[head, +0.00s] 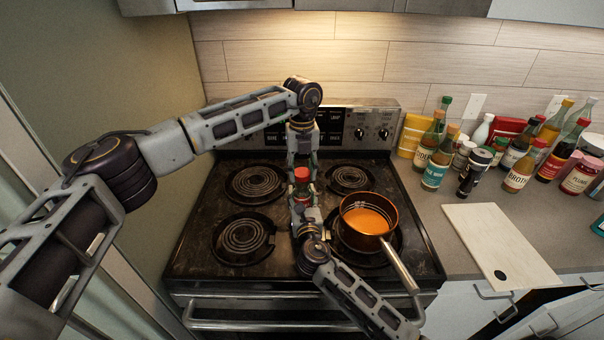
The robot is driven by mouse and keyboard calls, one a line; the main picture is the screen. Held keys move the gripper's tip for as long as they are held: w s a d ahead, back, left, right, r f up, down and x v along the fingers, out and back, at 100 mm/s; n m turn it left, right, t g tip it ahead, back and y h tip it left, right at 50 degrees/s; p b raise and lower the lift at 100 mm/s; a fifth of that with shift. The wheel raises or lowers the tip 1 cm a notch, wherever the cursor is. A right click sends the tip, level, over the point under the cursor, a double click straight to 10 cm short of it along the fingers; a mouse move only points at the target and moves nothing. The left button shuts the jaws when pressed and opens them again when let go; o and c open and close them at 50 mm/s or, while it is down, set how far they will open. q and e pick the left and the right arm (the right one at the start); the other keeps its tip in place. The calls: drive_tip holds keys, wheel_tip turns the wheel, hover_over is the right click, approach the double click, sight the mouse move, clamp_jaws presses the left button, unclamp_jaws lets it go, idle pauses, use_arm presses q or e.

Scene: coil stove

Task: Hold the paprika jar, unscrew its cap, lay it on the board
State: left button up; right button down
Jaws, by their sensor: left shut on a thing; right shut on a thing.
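The paprika jar (301,190) is held upright over the middle of the stove, between the coil burners; it is small and partly hidden by the fingers. Its red cap (301,174) shows at the top, in line with the jar; I cannot tell whether it is loose. My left gripper (301,168) points down from above and is shut on the cap. My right gripper (303,202) comes from the front and is shut on the jar's body. The pale cutting board (470,225) lies bare on the counter at right.
A copper pot (374,205) with orange contents sits on the front right burner, close to my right gripper, its handle (402,270) pointing toward the front. Several bottles and jars, including a teal-labelled bottle (433,172), crowd the counter behind the board.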

use_arm(q)
drive_tip(key=shift+r, duration=1.25)
use_arm(e)
drive_tip(key=c, duration=0.6)
unclamp_jaws()
drive_tip(key=shift+s+d, duration=0.25)
drive_tip(key=shift+s, duration=1.75)
drive_tip(key=shift+s+d, duration=0.25)
drive_tip(key=shift+s, duration=1.7)
drive_tip(key=shift+s+d, duration=0.25)
drive_tip(key=shift+s, duration=1.75)
